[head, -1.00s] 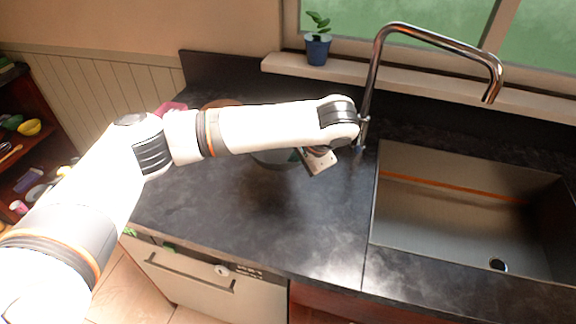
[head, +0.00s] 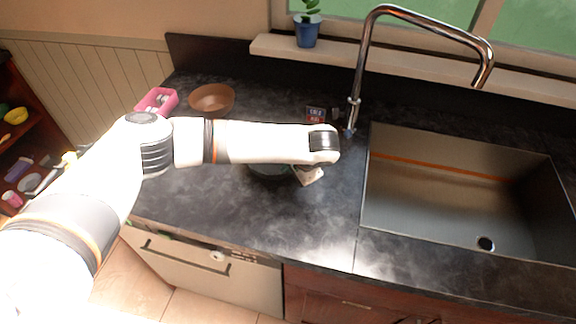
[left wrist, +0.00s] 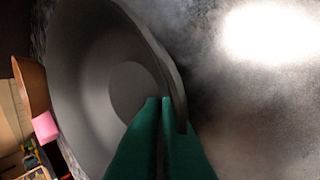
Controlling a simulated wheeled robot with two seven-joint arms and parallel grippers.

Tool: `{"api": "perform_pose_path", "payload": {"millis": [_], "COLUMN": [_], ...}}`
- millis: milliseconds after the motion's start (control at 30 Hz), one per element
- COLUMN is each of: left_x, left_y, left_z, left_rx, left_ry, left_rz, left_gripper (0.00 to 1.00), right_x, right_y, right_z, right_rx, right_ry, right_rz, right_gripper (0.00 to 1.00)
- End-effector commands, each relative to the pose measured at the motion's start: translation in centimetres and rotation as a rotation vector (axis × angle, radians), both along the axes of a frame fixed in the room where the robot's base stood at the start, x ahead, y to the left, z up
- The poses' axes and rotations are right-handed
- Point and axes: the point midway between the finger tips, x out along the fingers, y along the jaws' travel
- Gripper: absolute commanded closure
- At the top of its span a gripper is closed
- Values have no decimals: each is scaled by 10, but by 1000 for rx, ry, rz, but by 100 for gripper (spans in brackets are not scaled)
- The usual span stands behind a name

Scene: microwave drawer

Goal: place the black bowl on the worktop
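The black bowl (head: 264,173) is mostly hidden behind my left arm in the head view, over the middle of the dark worktop (head: 215,205). In the left wrist view, the dark bowl (left wrist: 88,90) fills the left half. My left gripper (left wrist: 165,100) has green fingers close together at the bowl's rim, and they appear shut on it. In the head view my left gripper (head: 288,168) is partly hidden by its own wrist. I cannot tell whether the bowl touches the worktop. My right gripper is not in view.
A brown bowl (head: 212,97) and a pink container (head: 157,100) stand at the back left. A small packet (head: 316,114) lies near the tap (head: 358,85). The sink (head: 455,200) is at right. The worktop's front part is clear.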

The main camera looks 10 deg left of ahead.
Motion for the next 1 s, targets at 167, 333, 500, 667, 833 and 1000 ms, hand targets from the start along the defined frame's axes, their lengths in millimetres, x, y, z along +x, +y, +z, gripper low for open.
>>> {"api": "perform_pose_path", "payload": {"millis": [167,333,500,667,833,1000], "left_x": [0,0,0,0,-6,-18], "left_y": [0,0,0,0,-9,-25], "left_z": [-1,-2,-2,0,16,46], "left_rx": [0,1,0,0,-1,-3], "left_ry": [0,-1,0,-1,-2,-2], "left_rz": [0,0,0,-1,-2,-5], "left_gripper": [100,77,75,75,75,75], "right_x": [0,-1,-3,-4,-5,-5], "right_y": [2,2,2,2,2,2], "right_z": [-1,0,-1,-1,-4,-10], "right_rx": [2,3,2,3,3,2], "right_ry": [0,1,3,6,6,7], "right_rz": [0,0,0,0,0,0], "right_gripper": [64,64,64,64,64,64]}}
